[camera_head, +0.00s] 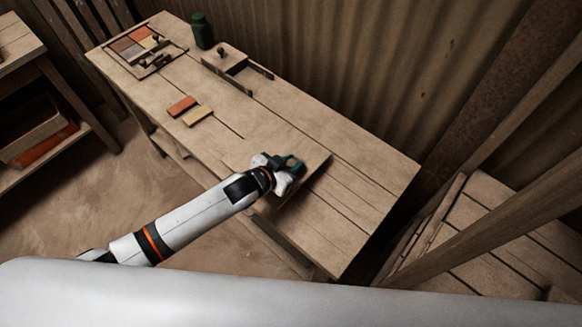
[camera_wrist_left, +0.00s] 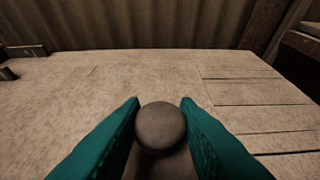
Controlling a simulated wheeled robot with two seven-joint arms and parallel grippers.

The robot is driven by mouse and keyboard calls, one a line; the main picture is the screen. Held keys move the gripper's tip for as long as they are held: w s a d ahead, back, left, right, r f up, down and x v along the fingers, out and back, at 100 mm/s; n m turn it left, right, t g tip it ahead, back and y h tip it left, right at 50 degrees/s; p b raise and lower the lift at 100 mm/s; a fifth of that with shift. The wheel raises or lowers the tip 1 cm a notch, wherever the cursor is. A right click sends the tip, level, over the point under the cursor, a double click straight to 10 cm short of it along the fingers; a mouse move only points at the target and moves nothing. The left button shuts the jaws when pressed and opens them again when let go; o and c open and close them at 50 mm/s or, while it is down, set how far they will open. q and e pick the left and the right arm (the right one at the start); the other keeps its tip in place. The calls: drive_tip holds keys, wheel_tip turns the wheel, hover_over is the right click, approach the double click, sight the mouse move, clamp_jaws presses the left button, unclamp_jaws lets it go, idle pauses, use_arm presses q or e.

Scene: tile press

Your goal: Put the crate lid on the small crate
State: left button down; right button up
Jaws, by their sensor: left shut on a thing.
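My left gripper (camera_head: 288,172) is over the front right part of the workbench. Its teal fingers show in the left wrist view (camera_wrist_left: 160,118), shut on a round grey-brown knob (camera_wrist_left: 161,125). Under the gripper is a flat, plain wooden board (camera_head: 300,145), which looks like the crate lid, with a dark edge or shadow along its right side. The gripper and arm hide part of it. I cannot tell whether the board touches what is below it. I cannot make out a small crate for sure. My right gripper is not in view.
The workbench (camera_head: 365,180) has bare planks to the right. A red tile (camera_head: 181,106) and a tan tile (camera_head: 197,115) lie left of the board. Farther back are a tile tray (camera_head: 172,57), a green bottle (camera_head: 202,31) and a wooden fixture (camera_head: 229,58). A slatted wooden structure (camera_head: 485,240) stands at right.

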use_arm(q)
drive_tip(key=shift+f, duration=1.4)
drive_tip(key=c, duration=1.5)
unclamp_jaws()
drive_tip(key=shift+f, duration=0.15)
drive_tip(key=o, duration=0.4)
